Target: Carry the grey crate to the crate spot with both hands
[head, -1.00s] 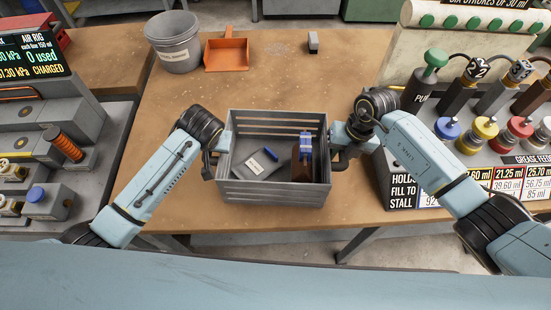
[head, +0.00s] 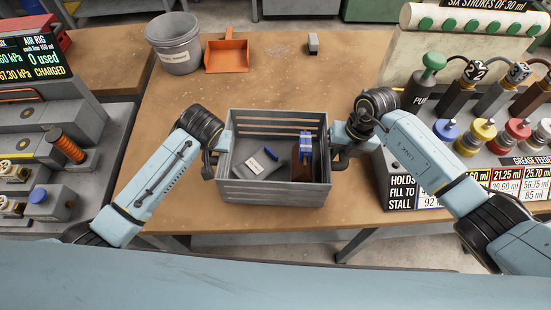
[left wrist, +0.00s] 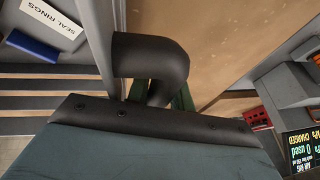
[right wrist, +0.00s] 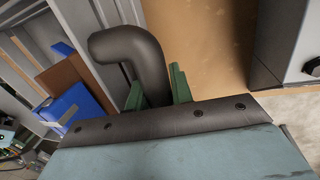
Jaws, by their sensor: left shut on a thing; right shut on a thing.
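The grey slatted crate (head: 275,192) is at the front edge of the brown table, level as far as I can see. It holds a grey box with a white label (head: 256,164) and a brown bottle with a blue top (head: 303,160). My left gripper (head: 211,160) is shut on the crate's left handle, a dark bent bar (left wrist: 160,60). My right gripper (head: 342,158) is shut on the right handle, a dark bent bar (right wrist: 135,55). Whether the crate touches the table is hard to tell.
A grey bucket (head: 176,52), an orange dustpan (head: 227,55) and a small grey block (head: 313,43) stand at the back of the table (head: 270,90). A pump rig with colored caps (head: 470,130) is close on the right. A gauge rig (head: 50,130) is on the left. The table's middle is clear.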

